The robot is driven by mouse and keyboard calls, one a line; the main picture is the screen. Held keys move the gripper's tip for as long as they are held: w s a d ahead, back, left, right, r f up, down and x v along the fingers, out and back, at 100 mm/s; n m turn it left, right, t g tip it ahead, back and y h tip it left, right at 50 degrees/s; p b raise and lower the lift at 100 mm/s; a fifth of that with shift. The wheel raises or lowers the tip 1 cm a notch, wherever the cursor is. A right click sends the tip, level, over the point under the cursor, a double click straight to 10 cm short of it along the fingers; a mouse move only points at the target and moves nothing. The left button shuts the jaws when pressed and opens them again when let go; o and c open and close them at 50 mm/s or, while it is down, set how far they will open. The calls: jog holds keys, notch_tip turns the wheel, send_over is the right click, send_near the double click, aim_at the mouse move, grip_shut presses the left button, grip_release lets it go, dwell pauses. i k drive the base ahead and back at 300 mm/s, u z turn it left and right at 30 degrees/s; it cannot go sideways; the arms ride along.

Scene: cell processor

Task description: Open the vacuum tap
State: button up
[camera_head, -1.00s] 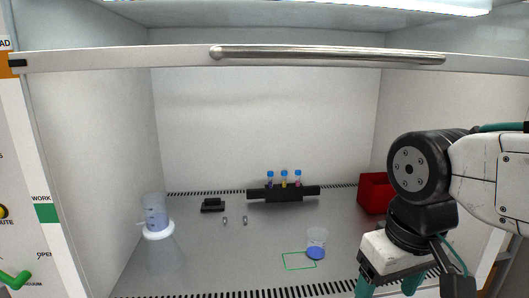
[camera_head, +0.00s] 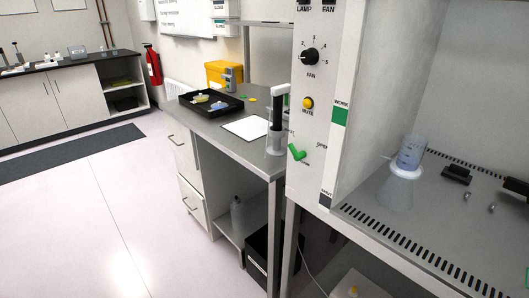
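The vacuum tap (camera_head: 297,153) is a small green handle low on the white control panel (camera_head: 318,125) at the left side of the cabinet. A small label that seems to read OPEN is to its right, with another small label below it.
The cabinet worktop (camera_head: 440,225) holds a filter cup on a flask (camera_head: 407,155) and a black block (camera_head: 456,174). Left of the panel is a side bench (camera_head: 215,127) with a black tray (camera_head: 204,104) and a pipette stand (camera_head: 276,138). The pink floor (camera_head: 110,220) is clear.

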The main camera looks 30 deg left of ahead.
aim_at(296, 156)
jog(key=u, duration=1.5)
jog(key=k, duration=0.15)
jog(key=z, duration=0.65)
jog(key=i, duration=0.75)
